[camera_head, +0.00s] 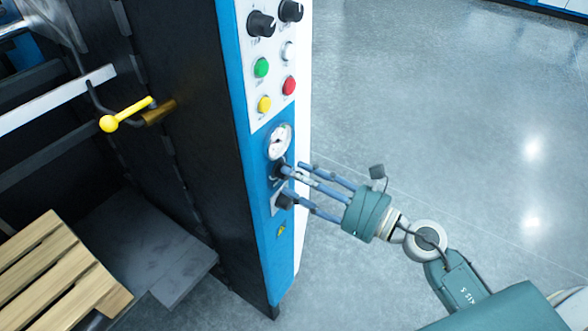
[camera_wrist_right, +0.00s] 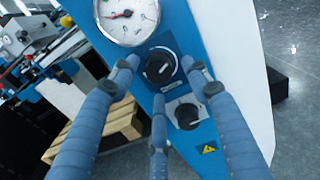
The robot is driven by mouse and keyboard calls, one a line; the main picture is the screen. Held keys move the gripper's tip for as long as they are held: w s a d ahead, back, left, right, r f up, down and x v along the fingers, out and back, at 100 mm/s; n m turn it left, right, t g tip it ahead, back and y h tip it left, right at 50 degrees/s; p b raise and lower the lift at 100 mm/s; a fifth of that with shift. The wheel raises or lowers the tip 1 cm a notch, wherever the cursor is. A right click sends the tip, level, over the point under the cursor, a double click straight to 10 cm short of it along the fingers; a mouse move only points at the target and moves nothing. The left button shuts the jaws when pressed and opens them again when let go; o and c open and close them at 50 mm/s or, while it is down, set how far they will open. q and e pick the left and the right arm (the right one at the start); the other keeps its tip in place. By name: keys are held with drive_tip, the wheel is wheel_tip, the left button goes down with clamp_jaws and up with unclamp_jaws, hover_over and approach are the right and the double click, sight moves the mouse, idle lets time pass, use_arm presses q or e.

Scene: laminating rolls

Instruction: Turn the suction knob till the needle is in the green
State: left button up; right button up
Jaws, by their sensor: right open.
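The round white pressure gauge (camera_wrist_right: 126,20) is cut off at the top of the right wrist view. Its reddish needle lies toward the left of the dial, and a bit of green shows at the upper left rim. In the head view the gauge (camera_head: 279,142) is too small to read. Just below it is a black knob (camera_wrist_right: 160,67) with a pale pointer mark, on a dark plate. My right gripper (camera_wrist_right: 161,76) is open, its three blue fingers spread around this knob. I cannot tell whether they touch it. My left gripper is out of view.
A second black knob (camera_wrist_right: 187,115) sits just below, close to the fingers. Above the gauge are coloured buttons, including a green one (camera_head: 262,67), and dark dials. A yellow-handled lever (camera_head: 126,115) and a wooden pallet (camera_head: 55,265) are left. Open floor (camera_head: 450,130) lies right.

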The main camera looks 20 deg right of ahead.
drive_tip(key=shift+w+a, duration=0.45)
drive_tip(key=shift+w, duration=0.1)
drive_tip(key=c, duration=1.1)
drive_tip(key=shift+p, duration=0.3)
drive_tip(key=shift+c, duration=0.2)
